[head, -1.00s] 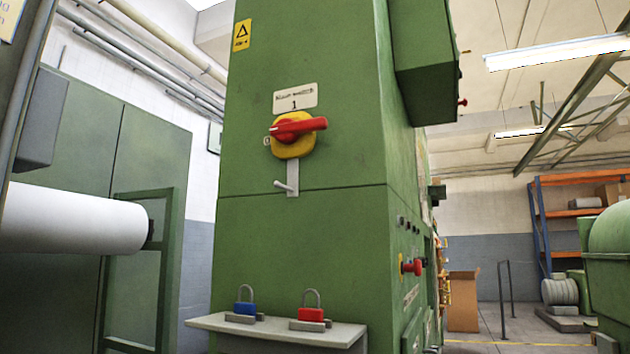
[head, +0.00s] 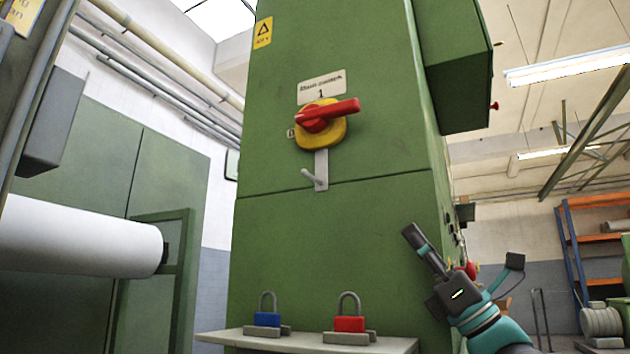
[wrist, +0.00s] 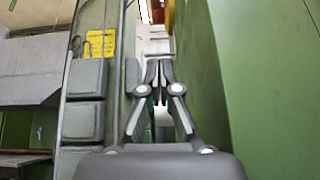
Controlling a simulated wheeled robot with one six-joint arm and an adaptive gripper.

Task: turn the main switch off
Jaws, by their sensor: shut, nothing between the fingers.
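The main switch is a red handle (head: 333,114) on a yellow plate (head: 334,135), on the front of the green cabinet (head: 270,215). The handle lies nearly level, its long end to the right. A label plate (head: 320,87) sits above it, and a small grey lever hasp (head: 315,180) below. My gripper (head: 412,235) is in the head view, right of and below the switch, well apart from it. In the wrist view my gripper (wrist: 159,70) is shut and empty, with the green cabinet wall close on its right. A yellow edge (wrist: 170,14) shows at the top there.
A blue padlock (head: 267,318) and a red padlock (head: 349,323) stand on a grey shelf (head: 300,343) below the switch. A white roll (head: 80,235) juts in at left. A green box (head: 453,65) overhangs at upper right. The space before the switch looks clear.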

